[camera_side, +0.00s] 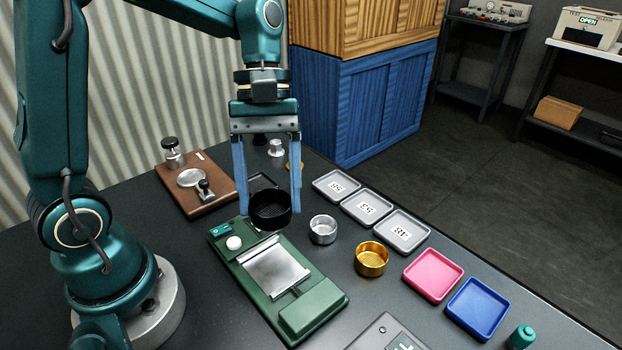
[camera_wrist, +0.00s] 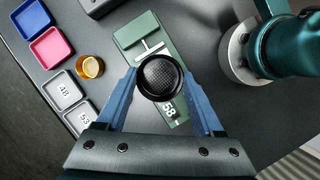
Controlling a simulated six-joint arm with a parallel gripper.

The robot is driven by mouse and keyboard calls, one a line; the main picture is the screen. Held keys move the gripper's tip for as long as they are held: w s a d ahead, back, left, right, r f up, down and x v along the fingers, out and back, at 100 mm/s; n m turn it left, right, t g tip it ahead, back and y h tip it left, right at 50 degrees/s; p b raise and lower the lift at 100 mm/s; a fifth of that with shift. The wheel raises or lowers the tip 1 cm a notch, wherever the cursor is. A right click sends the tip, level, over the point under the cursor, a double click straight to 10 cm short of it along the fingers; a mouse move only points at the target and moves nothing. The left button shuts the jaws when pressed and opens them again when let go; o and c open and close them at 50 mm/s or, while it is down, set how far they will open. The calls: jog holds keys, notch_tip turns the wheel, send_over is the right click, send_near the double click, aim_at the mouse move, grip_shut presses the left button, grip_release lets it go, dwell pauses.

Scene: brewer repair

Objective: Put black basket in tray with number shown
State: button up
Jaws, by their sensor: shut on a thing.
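My gripper (camera_side: 269,212) is shut on the black basket (camera_side: 270,211), with one blue finger on each side. The basket is upright, above or at the far end of a green device (camera_side: 315,310); I cannot tell whether it touches it. Three grey trays stand in a row to the right: tray 58 (camera_side: 328,193), tray 53 (camera_side: 352,217) and tray 48 (camera_side: 419,243). All three look empty. The wrist view shows only trays 48 and 53.
A silver basket (camera_side: 323,239) and a gold basket (camera_side: 371,269) stand between the device and the trays. Pink (camera_side: 433,275) and blue (camera_side: 478,308) trays are nearer the camera. A brown board (camera_side: 209,203) with metal parts lies at left.

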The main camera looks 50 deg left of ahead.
jog(key=w+a+r+n+t, duration=0.1)
jog(key=w+a+n+t, duration=0.4)
jog(key=w+a+n, duration=0.5)
jog(key=w+a+f+n+t, duration=0.1)
jog(key=w+a+f+n, duration=0.1)
jog(key=w+a+n, duration=0.35)
jog(key=shift+n+y, duration=0.3)
jog(key=shift+n, duration=0.05)
jog(key=w+d+f, duration=0.1)
jog(key=d+f, duration=0.1)
jog(key=w+d+f, duration=0.4)
jog(key=d, duration=0.1)
jog(key=shift+w+f, duration=0.1)
jog(key=shift+f, duration=2.05)
jog(key=shift+f, duration=0.1)
jog(key=o, duration=1.5)
